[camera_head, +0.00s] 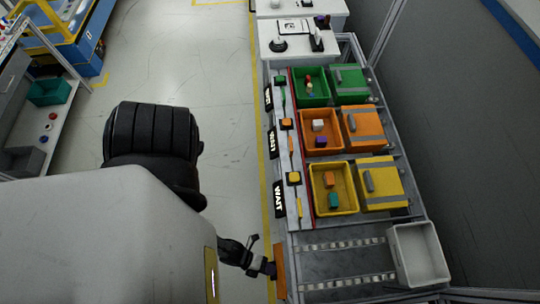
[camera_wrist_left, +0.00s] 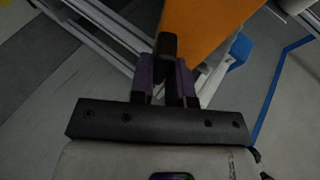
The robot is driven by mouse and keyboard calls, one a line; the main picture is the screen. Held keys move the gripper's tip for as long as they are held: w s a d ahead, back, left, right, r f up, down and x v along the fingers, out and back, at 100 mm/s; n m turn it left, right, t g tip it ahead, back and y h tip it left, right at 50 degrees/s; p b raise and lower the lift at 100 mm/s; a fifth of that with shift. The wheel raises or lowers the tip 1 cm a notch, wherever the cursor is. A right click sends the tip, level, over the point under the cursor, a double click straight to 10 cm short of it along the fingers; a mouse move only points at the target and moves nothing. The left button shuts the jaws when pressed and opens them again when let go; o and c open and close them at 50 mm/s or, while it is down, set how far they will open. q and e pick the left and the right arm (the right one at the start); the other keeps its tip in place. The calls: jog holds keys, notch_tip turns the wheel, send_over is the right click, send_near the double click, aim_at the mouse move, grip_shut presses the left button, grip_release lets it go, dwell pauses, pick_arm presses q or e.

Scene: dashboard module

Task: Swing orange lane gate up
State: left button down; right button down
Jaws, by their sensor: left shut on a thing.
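An orange gate panel (camera_head: 280,271) stands at the left end of the roller lane, near the bottom of the head view. It fills the top middle of the left wrist view (camera_wrist_left: 205,28). My left gripper (camera_head: 268,268) is at the panel's left side. In the left wrist view, my left gripper (camera_wrist_left: 167,82) is shut on a dark handle (camera_wrist_left: 167,48) in front of the panel. The fingers partly hide the handle, and I cannot tell exactly where it joins the panel. My right gripper is not in view.
A grey empty bin (camera_head: 418,254) stands at the right end of the roller lane (camera_head: 345,264). Above it are yellow (camera_head: 333,189), orange (camera_head: 321,131) and green bins (camera_head: 310,87) holding small blocks. Signs and buttons line the rack's left edge. Open floor (camera_head: 225,100) lies left of the rack.

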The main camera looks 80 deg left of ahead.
pick_arm(q)
jog(key=shift+s+r+g+p, duration=0.1)
jog(key=shift+r+g+p, duration=0.2)
jog(key=shift+p, duration=0.15)
jog(key=c, duration=1.1)
grip_release()
jog(key=shift+p+v, duration=0.9)
jog(key=shift+v, duration=6)
